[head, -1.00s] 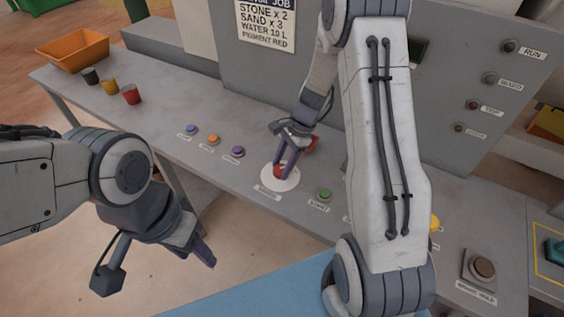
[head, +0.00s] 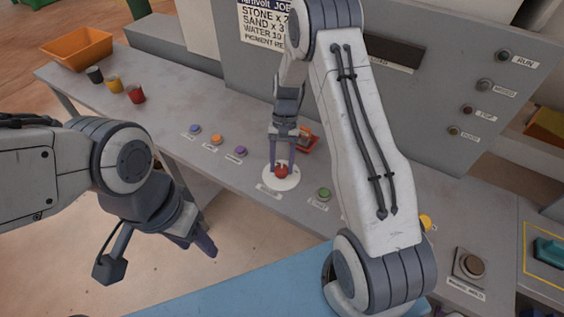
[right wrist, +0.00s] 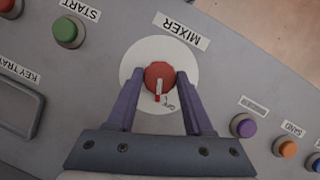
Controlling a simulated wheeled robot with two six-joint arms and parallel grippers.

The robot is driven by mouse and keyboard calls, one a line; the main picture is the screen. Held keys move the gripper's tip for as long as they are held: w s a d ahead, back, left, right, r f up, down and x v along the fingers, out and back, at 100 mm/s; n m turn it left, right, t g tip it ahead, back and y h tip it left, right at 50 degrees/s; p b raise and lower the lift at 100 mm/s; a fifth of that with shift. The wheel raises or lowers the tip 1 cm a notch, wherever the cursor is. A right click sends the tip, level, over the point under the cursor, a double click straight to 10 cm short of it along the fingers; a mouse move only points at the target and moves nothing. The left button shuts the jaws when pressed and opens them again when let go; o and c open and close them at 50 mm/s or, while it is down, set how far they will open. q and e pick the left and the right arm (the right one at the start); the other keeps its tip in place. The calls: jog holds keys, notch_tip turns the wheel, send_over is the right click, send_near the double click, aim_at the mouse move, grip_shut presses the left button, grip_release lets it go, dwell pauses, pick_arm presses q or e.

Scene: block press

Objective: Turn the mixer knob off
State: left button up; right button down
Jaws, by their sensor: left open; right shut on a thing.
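The red mixer knob (head: 281,171) stands on a round white dial plate (head: 281,184) on the grey console. My right gripper (head: 283,163) points down over it, with one finger on each side of the knob. In the right wrist view the purple fingers of my right gripper (right wrist: 160,78) hold the red knob (right wrist: 160,73) between them. A white pointer on the knob runs toward the palm, near small lettering on the plate that I cannot read surely. A MIXER label (right wrist: 180,29) lies beside the plate. My left gripper (head: 207,247) hangs open and empty left of the console.
Blue, orange and purple buttons (head: 240,151) lie left of the dial, and a green START button (head: 324,194) lies right. A red item (head: 307,141) sits behind my right gripper. Three cups (head: 135,93) and an orange bin (head: 77,49) stand at the far left.

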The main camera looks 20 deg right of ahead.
jog(key=shift+a+n+h, duration=0.1)
jog(key=shift+n+h, duration=0.7)
jog(key=shift+n, duration=1.5)
jog(key=shift+c, duration=1.5)
grip_release()
jog(key=shift+w+r, duration=0.1)
jog(key=b+v, duration=0.1)
jog(key=v, duration=0.9)
jog(key=shift+w, duration=0.25)
